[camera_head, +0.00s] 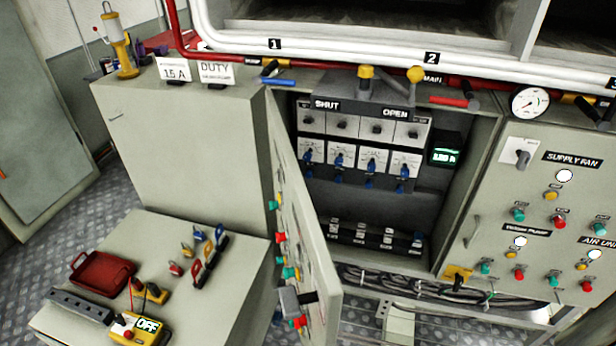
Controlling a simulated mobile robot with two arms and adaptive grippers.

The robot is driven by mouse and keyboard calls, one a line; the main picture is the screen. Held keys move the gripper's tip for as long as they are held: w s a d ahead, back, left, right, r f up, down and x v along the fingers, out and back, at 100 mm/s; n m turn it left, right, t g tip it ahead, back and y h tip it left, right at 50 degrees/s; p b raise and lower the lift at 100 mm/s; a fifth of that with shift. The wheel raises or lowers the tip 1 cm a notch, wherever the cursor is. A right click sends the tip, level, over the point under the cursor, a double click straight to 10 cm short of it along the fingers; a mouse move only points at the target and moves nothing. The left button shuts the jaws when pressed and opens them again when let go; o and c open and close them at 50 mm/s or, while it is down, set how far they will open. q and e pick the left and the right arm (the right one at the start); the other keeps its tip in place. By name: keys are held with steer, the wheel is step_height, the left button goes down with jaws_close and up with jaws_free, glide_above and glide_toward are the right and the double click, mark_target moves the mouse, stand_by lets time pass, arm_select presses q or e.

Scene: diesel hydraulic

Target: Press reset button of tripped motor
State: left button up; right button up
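An electrical cabinet (345,190) stands open in the middle, its door (315,250) swung out toward me. Inside are a row of white units with dark knobs (343,123), a row of white units with blue parts (339,158), and a low row of small black-and-white units (360,232). A small green-lit display (445,156) sits at the right inside; its text is too small to read. I cannot tell which unit is the tripped motor's, nor pick out its reset button. Neither of my grippers is in view.
A panel at right carries a gauge (530,103) and coloured buttons (559,221). A bench at lower left holds a red case (102,272) and a yellow meter (137,328). Red and white pipes (380,62) cross above the cabinet. The open door edge juts into the foreground.

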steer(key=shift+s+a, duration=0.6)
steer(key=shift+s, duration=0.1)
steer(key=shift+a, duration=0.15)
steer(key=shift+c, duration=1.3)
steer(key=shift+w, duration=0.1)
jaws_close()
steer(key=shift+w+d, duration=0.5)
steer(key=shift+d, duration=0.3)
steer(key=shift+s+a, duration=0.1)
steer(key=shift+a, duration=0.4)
